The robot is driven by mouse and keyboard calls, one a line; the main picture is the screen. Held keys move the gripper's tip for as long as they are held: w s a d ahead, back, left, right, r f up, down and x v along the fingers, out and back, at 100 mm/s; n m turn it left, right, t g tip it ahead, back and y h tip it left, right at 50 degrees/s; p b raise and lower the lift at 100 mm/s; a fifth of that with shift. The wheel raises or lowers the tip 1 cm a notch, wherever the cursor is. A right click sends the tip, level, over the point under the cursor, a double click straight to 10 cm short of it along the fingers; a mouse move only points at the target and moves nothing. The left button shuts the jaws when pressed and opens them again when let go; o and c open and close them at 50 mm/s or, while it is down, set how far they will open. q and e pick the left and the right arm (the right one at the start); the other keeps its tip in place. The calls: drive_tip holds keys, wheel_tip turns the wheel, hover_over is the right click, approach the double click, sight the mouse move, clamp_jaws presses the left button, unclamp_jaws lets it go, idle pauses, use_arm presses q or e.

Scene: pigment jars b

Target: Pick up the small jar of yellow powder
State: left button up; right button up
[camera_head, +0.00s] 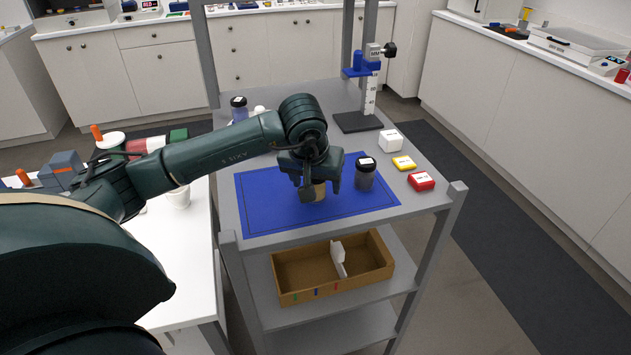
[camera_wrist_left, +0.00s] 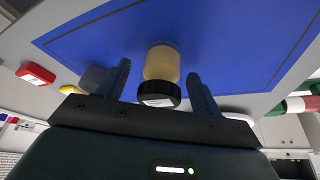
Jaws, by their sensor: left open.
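The small jar of yellow powder (camera_wrist_left: 162,63) has pale yellow contents and a black lid with a white label. It is on the blue mat (camera_head: 262,207), and in the head view the jar (camera_head: 319,191) is partly hidden by my left gripper (camera_head: 320,180). In the left wrist view my left gripper (camera_wrist_left: 158,72) is open, with one finger on each side of the jar and gaps showing. I cannot tell whether the fingers are low enough to surround it fully. My right gripper is not in view.
A dark grey jar (camera_head: 365,176) with a black lid stands close to the right of the gripper. White (camera_head: 390,141), yellow (camera_head: 404,163) and red (camera_head: 421,181) boxes line the cart's right side. A stand (camera_head: 358,121) is behind. A brown divided tray (camera_head: 290,298) sits on the lower shelf.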

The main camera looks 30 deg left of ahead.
use_arm(q)
drive_tip(key=shift+f, duration=0.25)
drive_tip(key=shift+c, duration=0.5)
drive_tip(key=c, duration=1)
